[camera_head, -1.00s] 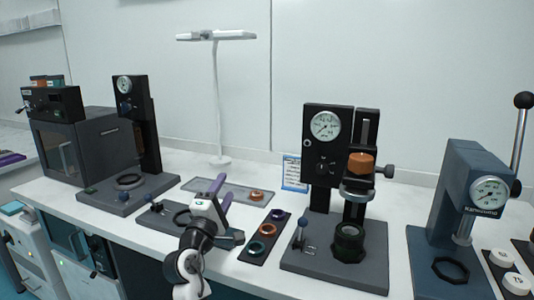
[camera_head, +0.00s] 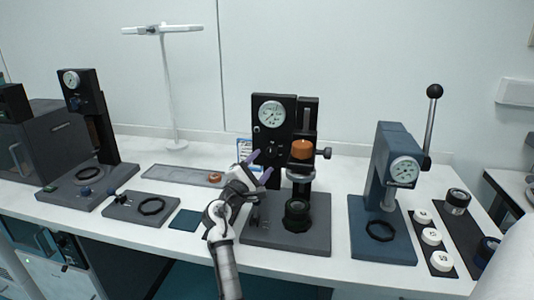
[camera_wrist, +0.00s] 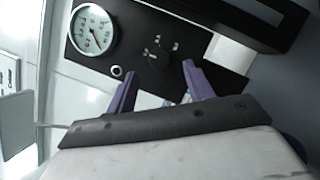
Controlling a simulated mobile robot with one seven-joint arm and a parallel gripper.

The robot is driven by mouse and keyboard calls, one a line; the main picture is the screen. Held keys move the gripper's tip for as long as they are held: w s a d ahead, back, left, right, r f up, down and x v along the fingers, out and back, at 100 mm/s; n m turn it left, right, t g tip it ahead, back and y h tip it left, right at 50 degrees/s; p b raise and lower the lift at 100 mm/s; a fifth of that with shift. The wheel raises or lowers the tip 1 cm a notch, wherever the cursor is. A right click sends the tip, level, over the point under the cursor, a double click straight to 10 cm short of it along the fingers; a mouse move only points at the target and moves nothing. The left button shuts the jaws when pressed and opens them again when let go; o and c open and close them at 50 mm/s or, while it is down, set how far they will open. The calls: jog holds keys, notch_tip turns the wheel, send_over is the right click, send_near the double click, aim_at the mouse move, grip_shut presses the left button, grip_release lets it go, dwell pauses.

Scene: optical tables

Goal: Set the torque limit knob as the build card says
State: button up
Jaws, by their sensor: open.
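The torque limit knob seems to be the dark round knob (camera_wrist: 158,56) on the black panel of the gauge stand (camera_head: 286,108). In the wrist view it lies just beyond and between my fingertips, with small light marks near it. The stand's white dial gauge (camera_head: 271,114) also shows in the wrist view (camera_wrist: 93,30). My gripper (camera_head: 262,162) is open and empty, its purple fingers pointing at the panel; contact cannot be told. The blue-and-white card (camera_head: 243,148), likely the build card, stands behind my gripper, partly hidden, its text too small to read.
An orange-brown cylinder (camera_head: 302,149) sits on the stand's right holder, beside a side knob (camera_head: 324,153). A blue lever press (camera_head: 397,170) stands to the right.

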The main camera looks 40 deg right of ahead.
aim_at(270, 154)
jog(key=shift+p+x, duration=0.3)
jog(key=shift+x, duration=1.95)
jog(key=c, duration=1)
